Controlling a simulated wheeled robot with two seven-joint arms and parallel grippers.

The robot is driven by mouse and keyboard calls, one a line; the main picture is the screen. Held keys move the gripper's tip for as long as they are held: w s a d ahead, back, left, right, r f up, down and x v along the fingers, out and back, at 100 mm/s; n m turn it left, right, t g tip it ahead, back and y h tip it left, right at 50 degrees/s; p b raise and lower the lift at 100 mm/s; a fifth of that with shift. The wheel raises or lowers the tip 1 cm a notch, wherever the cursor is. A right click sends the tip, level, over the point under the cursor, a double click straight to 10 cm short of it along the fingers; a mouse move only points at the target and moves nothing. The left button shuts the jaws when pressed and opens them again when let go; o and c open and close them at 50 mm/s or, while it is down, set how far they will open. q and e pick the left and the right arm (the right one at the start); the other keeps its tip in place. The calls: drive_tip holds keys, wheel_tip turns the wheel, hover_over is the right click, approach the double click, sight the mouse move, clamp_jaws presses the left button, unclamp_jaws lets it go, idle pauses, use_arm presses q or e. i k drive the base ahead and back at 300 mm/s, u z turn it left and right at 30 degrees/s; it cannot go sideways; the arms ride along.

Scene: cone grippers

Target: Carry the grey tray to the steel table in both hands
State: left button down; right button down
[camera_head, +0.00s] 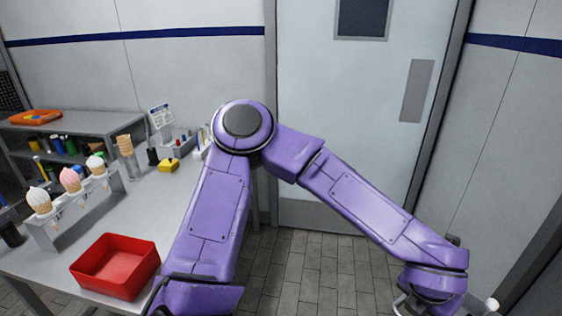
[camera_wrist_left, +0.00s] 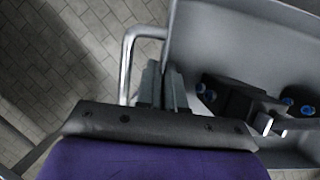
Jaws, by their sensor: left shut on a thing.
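The grey tray (camera_wrist_left: 225,45) fills the right side of the left wrist view, with a bent chrome handle (camera_wrist_left: 128,62) on its side. My left gripper (camera_wrist_left: 162,82) is shut at this handle; the exact contact is partly hidden by the fingers. In the head view my purple left arm reaches down to the lower right, and its gripper is mostly cut off by the bottom edge. A grey metal table (camera_head: 150,215), which looks like the steel table, stands at the left. My right gripper is not in view.
The table holds a red bin (camera_head: 117,265), a rack with several ice cream cones (camera_head: 72,180) and a yellow item (camera_head: 169,165). Dark parts with blue ends (camera_wrist_left: 240,100) lie in the tray. A closed door (camera_head: 340,120) stands behind; tiled floor (camera_head: 300,270) before it is clear.

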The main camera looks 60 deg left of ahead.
sight(156, 212)
drive_tip(key=u, duration=1.2)
drive_tip(key=i, duration=2.55)
drive_tip(key=u, duration=3.4)
drive_tip(key=i, duration=1)
drive_tip(key=z, duration=0.05)
